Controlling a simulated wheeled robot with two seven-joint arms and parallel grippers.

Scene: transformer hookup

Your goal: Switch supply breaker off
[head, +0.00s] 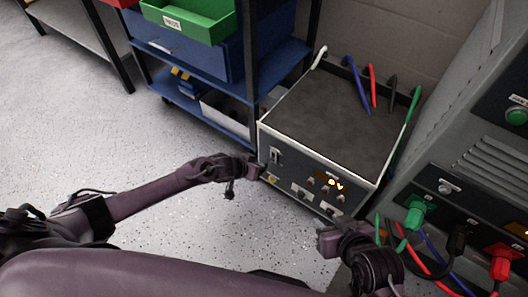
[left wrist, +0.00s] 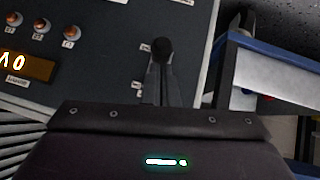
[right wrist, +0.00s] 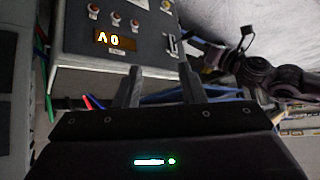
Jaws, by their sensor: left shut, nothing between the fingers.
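The supply box has a dark front panel (head: 310,185) with a breaker switch on a pale plate (head: 275,156) near its left end. The switch also shows in the right wrist view (right wrist: 172,44). My left gripper (head: 257,168) is shut and empty, close to the switch; I cannot tell whether it touches. In the left wrist view its fingers (left wrist: 162,66) meet beside a dark round knob (left wrist: 162,47); the switch plate is hidden there. My right gripper (head: 328,238) is open and empty in front of the panel's right side, its fingers apart in the right wrist view (right wrist: 159,84).
The panel's lit display (head: 335,185) reads 0 V. A blue shelf cart (head: 215,70) with a green bin (head: 190,18) stands behind left. A grey cabinet (head: 455,75) with green, black and red plugged cables (head: 415,215) stands at right. Floor at left is clear.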

